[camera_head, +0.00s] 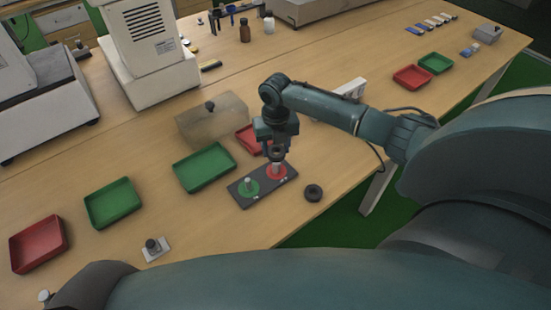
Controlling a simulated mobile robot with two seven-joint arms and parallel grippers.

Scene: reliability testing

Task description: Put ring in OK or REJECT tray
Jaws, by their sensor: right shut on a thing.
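My right gripper (277,158) points down over the red-marked peg of a dark gauge board (262,186). It is shut on a small dark ring (277,153), partly hidden by the fingers. The board's other peg (248,183) stands bare on a green circle. Another dark ring (313,192) lies flat on the table, right of the board. A green tray (205,167) lies left of the board, and a red tray (246,140) is partly hidden behind my right gripper. I cannot tell which is OK or REJECT. Both look empty. My left gripper is out of view.
Another green tray (113,203) and red tray (38,245) lie at left, near a small metal fixture (155,248). A translucent box (212,120) stands behind the trays. Smaller red (412,77) and green (435,63) trays lie at far right. White machines stand at back left.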

